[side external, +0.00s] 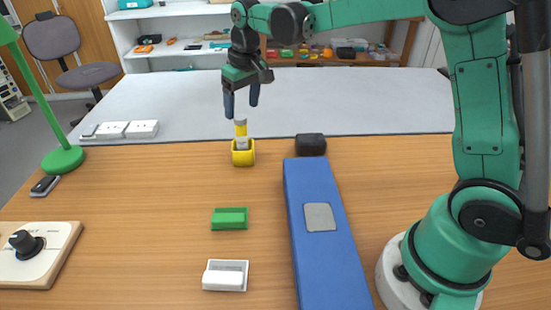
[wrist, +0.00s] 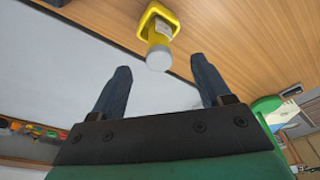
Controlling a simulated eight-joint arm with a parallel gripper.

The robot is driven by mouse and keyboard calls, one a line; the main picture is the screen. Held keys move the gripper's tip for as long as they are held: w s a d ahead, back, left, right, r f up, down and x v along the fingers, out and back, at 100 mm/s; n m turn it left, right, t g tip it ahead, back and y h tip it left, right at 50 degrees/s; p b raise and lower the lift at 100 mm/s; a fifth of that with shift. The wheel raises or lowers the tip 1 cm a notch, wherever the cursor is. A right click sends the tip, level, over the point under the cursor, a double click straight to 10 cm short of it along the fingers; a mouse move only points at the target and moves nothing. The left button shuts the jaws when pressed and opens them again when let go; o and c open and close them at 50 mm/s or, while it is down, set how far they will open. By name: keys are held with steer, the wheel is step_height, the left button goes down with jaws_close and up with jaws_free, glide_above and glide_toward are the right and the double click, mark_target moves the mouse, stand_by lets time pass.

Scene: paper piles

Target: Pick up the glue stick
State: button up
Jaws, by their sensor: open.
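The glue stick (side external: 240,128) is a slim yellow cylinder with a pale label. It stands upright in a small yellow square holder (side external: 243,158) near the back edge of the desk. My gripper (side external: 241,110) points down just above it, with its two dark fingers open and nothing held. In the wrist view the glue stick (wrist: 158,52) shows its pale end, lying in the picture roughly between the fingertips of my gripper (wrist: 160,64). The yellow holder (wrist: 147,17) is behind it. The lower part of the glue stick is hidden inside the holder.
A black box (side external: 311,144) stands right of the holder, and a long blue box (side external: 318,255) lies in front of that. A green block (side external: 229,223) and a white tray (side external: 212,280) are nearer the front. A green lamp (side external: 63,159) stands left. Desk around the holder is clear.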

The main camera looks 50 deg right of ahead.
mark_target(240, 117)
steer(key=shift+w+f, duration=0.45)
steer(key=shift+f, duration=0.15)
steer(key=shift+w+f, duration=0.2)
steer(key=shift+f, duration=1.1)
steer(key=shift+w+f, duration=0.15)
steer(key=shift+f, duration=1.1)
jaws_close()
